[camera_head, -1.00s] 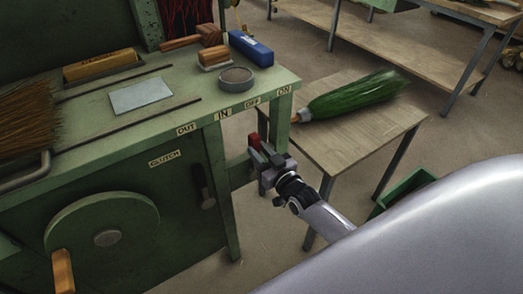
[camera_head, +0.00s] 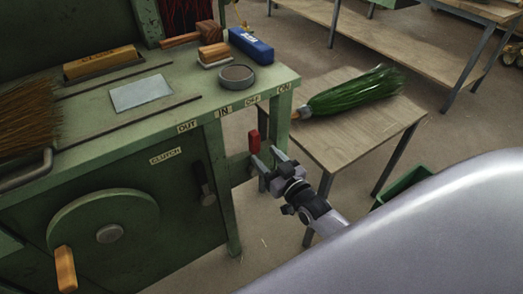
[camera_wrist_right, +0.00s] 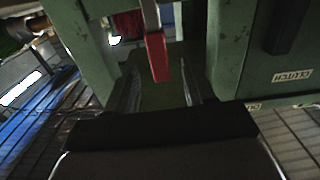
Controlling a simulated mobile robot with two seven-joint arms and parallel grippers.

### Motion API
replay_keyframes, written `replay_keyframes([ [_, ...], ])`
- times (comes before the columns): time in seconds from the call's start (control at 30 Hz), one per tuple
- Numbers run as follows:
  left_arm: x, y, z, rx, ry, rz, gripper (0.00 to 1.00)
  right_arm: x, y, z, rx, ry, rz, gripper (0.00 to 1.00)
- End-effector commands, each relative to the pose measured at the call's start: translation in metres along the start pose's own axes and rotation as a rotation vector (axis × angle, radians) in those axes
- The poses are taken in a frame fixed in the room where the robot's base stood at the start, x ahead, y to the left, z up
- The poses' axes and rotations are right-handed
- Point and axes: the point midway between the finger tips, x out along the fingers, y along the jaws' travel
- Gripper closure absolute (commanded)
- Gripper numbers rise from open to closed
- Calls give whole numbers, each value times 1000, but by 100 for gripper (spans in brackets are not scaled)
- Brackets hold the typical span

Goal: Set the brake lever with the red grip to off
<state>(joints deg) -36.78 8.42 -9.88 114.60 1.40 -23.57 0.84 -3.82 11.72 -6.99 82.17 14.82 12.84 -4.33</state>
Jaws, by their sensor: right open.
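The brake lever's red grip (camera_head: 254,142) stands at the right end of the green machine, below the OFF label (camera_head: 252,100) in the head view. The ON label (camera_head: 284,90) is further right. My right gripper (camera_head: 264,155) is open and empty, close by and just below the grip. In the right wrist view the red grip (camera_wrist_right: 157,57) shows beyond and between the spread fingers of my gripper (camera_wrist_right: 160,85), not clasped. A grey lever shaft (camera_wrist_right: 150,14) leads up from it. Whether a finger touches it I cannot tell. My left gripper is out of view.
The dark-handled clutch lever (camera_head: 205,183) is left of the machine's leg. A wooden side table (camera_head: 350,137) with a green-bristled broom (camera_head: 355,93) stands to the right. A green bin (camera_head: 402,186) is on the floor. A handwheel (camera_head: 103,235) is at lower left.

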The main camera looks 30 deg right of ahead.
Motion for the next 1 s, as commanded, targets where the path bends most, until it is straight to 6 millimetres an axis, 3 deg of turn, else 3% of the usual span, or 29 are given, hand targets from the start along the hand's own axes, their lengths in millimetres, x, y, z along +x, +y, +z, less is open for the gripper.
replay_keyframes([
  [0.1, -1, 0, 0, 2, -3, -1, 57, -17, 0, 0, -1, -1, -1, 47],
  [0.3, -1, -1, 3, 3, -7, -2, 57, -31, 0, 0, -2, -1, 0, 47],
  [0.87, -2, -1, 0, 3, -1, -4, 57, -33, 0, 0, -1, 0, -1, 47],
  [1.0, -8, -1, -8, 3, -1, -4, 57, -45, -10, 1, 1, -51, -18, 47],
])
